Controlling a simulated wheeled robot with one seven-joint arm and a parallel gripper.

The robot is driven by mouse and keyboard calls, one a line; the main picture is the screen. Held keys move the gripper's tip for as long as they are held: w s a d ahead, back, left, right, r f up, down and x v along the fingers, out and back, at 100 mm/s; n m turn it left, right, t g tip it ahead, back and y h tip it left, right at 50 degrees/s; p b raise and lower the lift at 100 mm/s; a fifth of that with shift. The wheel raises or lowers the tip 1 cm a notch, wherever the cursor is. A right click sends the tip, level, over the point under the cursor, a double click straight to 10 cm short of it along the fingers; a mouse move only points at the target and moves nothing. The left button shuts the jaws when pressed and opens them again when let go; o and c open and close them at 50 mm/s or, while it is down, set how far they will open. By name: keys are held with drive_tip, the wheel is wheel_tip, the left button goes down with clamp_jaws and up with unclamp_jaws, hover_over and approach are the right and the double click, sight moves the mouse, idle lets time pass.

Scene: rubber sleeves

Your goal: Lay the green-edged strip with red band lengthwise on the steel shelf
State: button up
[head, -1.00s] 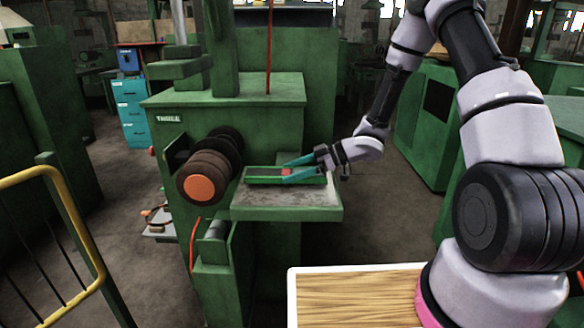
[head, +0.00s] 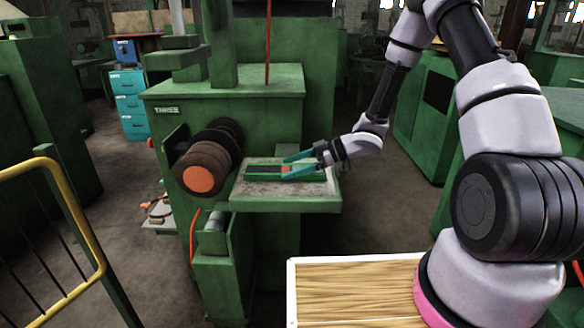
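The strip (head: 262,177) has green long edges, a dark middle and a red band near its centre. It runs left to right at the steel shelf (head: 308,191), which is a grey plate with a green rim on the front of the machine. The strip is on the plate or just above it; I cannot tell which. My gripper (head: 285,168) reaches in from the right. Its two teal fingers straddle the strip at the red band, one at the far edge and one at the near edge, and appear shut on it.
Dark rollers with an orange end (head: 198,180) stand just left of the shelf. The green machine body (head: 225,125) rises behind it. A yellow rail (head: 62,195) is at the lower left. My wooden-topped base is in front, with bare floor between.

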drive_tip(key=shift+d, duration=0.1)
drive_tip(key=v, duration=1)
drive_tip(key=shift+d, duration=0.1)
drive_tip(key=w+d+r+m+t+h, duration=0.5)
drive_tip(key=w+d+r+t+h, duration=0.15)
drive_tip(key=w+r, duration=0.3)
drive_tip(key=s+d+r+m+t+h, duration=0.4)
drive_tip(key=d+r+m+h, duration=0.25)
drive_tip(key=d+r, duration=0.5)
drive_tip(key=s+d+r+m+g+h, duration=0.1)
drive_tip(key=s+r+m+h, duration=0.1)
drive_tip(key=s+r+m, duration=0.35)
drive_tip(key=s+a+r+m+g+y, duration=0.1)
drive_tip(key=s+a+m+y, duration=0.1)
drive_tip(key=s, duration=0.8)
drive_tip(key=s+a+r+m+g+y, duration=0.1)
drive_tip(key=s+a+m+g, duration=0.1)
drive_tip(key=s, duration=0.8)
drive_tip(key=shift+a+r+m+y, duration=0.35)
drive_tip(key=shift+a+m+y, duration=0.05)
drive_tip(key=shift+a, duration=0.45)
